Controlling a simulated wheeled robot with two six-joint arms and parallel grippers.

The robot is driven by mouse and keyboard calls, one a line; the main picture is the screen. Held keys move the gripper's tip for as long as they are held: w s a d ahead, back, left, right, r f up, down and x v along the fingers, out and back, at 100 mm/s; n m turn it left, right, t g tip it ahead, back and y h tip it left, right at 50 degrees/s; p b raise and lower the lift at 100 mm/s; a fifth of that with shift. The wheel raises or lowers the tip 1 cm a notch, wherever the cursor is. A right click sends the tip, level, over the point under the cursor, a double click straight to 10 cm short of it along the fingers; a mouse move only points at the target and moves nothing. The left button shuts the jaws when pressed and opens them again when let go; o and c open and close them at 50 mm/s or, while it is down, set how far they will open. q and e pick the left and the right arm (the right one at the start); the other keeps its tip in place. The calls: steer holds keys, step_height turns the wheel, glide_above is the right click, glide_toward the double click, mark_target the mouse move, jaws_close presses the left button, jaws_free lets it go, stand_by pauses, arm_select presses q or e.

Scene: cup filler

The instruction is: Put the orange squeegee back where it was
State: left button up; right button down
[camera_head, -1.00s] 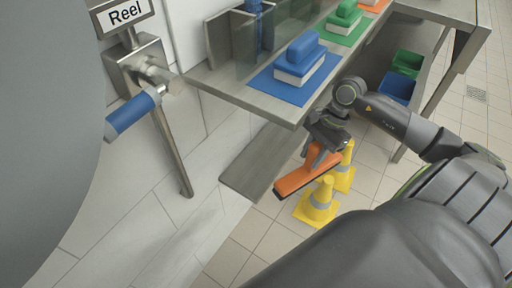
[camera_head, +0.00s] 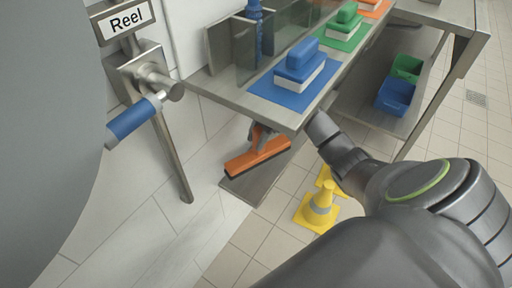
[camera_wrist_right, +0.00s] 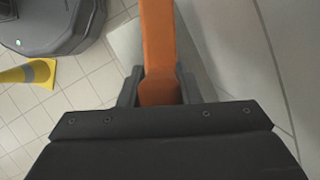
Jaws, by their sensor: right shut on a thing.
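The orange squeegee (camera_head: 258,157) is under the near end of the upper steel shelf, over the lower steel shelf (camera_head: 256,185). Whether it touches that lower shelf I cannot tell. My right gripper (camera_head: 263,133) is shut on its handle and is partly hidden by the upper shelf's edge. In the right wrist view the orange handle (camera_wrist_right: 158,45) runs up between the two fingers of the gripper (camera_wrist_right: 158,92). My left gripper is not in view.
The upper shelf (camera_head: 283,116) carries a blue brush (camera_head: 301,62) on a blue mat, with green and orange ones behind. Yellow cones (camera_head: 320,205) stand on the floor beside the lower shelf. A reel handle (camera_head: 133,118) is at left. Blue and green bins (camera_head: 396,96) are at right.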

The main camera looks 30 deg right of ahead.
mark_target(254, 153)
step_height(254, 153, down, 4)
steer(key=shift+f, duration=0.1)
steer(key=shift+w+a+f, duration=0.1)
steer(key=shift+w+f, duration=0.1)
steer(key=shift+f, duration=0.15)
